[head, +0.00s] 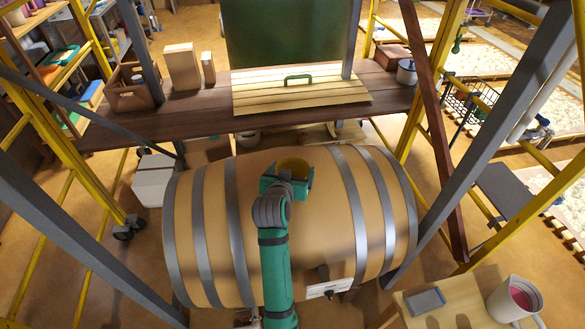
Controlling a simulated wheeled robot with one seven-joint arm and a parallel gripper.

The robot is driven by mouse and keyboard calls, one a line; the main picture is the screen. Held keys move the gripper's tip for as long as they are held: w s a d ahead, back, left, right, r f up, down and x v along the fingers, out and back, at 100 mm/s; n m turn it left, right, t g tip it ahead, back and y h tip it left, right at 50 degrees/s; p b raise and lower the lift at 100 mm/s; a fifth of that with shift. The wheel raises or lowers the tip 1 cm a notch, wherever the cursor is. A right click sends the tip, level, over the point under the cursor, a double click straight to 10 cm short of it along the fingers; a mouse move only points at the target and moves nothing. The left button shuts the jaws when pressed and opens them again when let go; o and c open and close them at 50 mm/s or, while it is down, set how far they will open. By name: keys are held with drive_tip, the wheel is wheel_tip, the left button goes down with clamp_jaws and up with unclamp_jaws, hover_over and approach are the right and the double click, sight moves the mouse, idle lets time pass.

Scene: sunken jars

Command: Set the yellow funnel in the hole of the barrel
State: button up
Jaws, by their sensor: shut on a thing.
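The barrel's hole is not visible; my gripper and the funnel cover that area. I cannot tell whether the funnel's spout is in the hole or above it.
A wooden shelf (200,112) with a slatted board (300,95) runs behind the barrel. Grey and yellow posts stand on both sides. A small table (455,317) at the lower right holds a pinkish-filled bucket (512,300). A white box (152,182) is left of the barrel.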

drive_tip(key=shift+d+f, duration=0.1)
drive_tip(key=shift+f, duration=0.4)
drive_tip(key=o, duration=0.9)
drive_tip(key=shift+o, duration=0.2)
drive_tip(key=v, duration=1)
drive_tip(key=shift+s+r, duration=0.25)
drive_tip(key=shift+s, duration=0.05)
